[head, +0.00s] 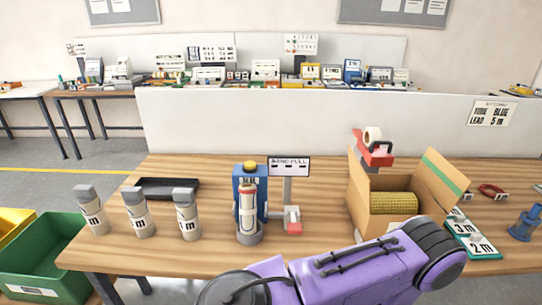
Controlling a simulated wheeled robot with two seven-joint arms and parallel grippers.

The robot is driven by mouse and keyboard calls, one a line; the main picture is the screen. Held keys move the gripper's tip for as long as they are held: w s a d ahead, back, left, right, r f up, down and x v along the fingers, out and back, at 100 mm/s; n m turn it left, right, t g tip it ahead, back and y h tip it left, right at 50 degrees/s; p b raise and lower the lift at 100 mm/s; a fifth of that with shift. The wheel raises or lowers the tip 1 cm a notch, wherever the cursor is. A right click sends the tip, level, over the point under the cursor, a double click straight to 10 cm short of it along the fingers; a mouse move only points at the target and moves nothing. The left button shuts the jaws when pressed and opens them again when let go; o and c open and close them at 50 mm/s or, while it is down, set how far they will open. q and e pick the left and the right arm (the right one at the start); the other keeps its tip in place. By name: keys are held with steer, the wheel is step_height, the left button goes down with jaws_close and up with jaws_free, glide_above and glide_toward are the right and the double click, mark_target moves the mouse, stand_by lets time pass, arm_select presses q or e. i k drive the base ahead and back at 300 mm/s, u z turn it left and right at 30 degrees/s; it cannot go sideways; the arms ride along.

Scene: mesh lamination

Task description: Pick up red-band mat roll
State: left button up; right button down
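A pale upright cylinder (247,212) with a thin red band near its top stands in a dark grey round base, in front of a blue unit with a yellow knob (250,167). It is the only cylinder where I see a red band; I cannot tell whether it is a mat roll. A yellow textured mat roll (393,203) lies in an open cardboard box (388,227) at the right; no red band shows on it. A purple arm of mine crosses the bottom of the head view. Neither gripper shows.
Several grey-capped cylinders marked "m" (139,215) stand at the table's left, before a black tray (166,188). A red tape dispenser (374,150) is behind the box. Number cards (473,238) and a blue item (525,224) are at right. Green bin (50,258) at lower left.

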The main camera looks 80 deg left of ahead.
mark_target(247, 207)
steer(key=i, duration=1)
steer(key=u, duration=2.4)
